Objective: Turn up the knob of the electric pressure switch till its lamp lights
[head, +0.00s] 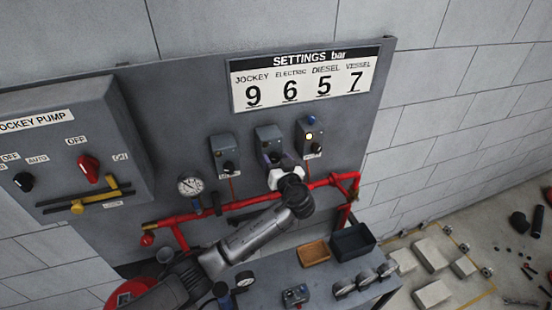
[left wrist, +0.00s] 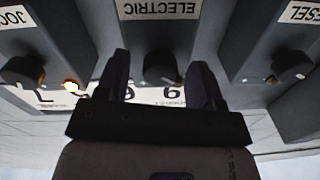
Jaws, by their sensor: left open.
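The electric pressure switch (head: 267,136) is the middle of three grey boxes on the panel, its lower part hidden by my left gripper (head: 275,162). Its black knob (left wrist: 160,68) shows in the left wrist view, under the ELECTRIC label (left wrist: 160,10), which appears upside down there. My left gripper is open, with one dark finger (left wrist: 118,75) and the other (left wrist: 200,82) on either side of the knob. I cannot tell whether they touch it. I see no lit lamp on this switch; its lamp is not clear. My right gripper is not in view.
The right-hand switch (head: 311,130) has a lit lamp (head: 309,136); the left-hand switch (head: 224,150) stands close by. A settings board (head: 306,75) hangs above. Red pipes (head: 240,204) and a gauge (head: 190,187) are below. A bench (head: 285,273) carries trays and gauges.

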